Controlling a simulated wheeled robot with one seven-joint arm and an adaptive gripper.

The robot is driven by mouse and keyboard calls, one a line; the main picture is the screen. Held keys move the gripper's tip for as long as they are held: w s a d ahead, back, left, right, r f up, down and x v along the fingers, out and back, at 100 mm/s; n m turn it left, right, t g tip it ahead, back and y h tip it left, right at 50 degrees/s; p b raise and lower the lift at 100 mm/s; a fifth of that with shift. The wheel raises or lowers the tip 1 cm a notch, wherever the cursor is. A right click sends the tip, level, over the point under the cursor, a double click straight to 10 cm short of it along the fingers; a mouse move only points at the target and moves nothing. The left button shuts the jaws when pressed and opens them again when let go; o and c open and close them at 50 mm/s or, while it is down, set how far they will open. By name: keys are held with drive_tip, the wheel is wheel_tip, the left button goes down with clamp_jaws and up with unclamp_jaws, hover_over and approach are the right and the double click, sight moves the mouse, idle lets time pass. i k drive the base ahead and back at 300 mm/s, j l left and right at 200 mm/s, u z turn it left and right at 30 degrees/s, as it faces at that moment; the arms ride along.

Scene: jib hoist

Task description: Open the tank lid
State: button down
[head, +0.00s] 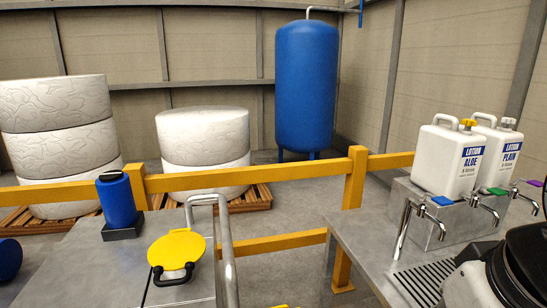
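A round yellow lid (178,248) with a black bar handle (172,274) on its near edge lies on the grey metal top (90,262) at the lower left. It looks closed and roughly flat. The opening under it is hidden. My gripper is not in view. Part of my white and black arm shows at the lower right corner, well to the right of the lid.
A bent metal pipe rail (226,240) rises just right of the lid. A blue cylinder (117,203) stands behind it to the left. A yellow guardrail (354,190) crosses behind. At right, a counter (355,238) holds lotion jugs (447,157) and taps.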

sight(117, 277)
drive_tip(key=u, duration=1.5)
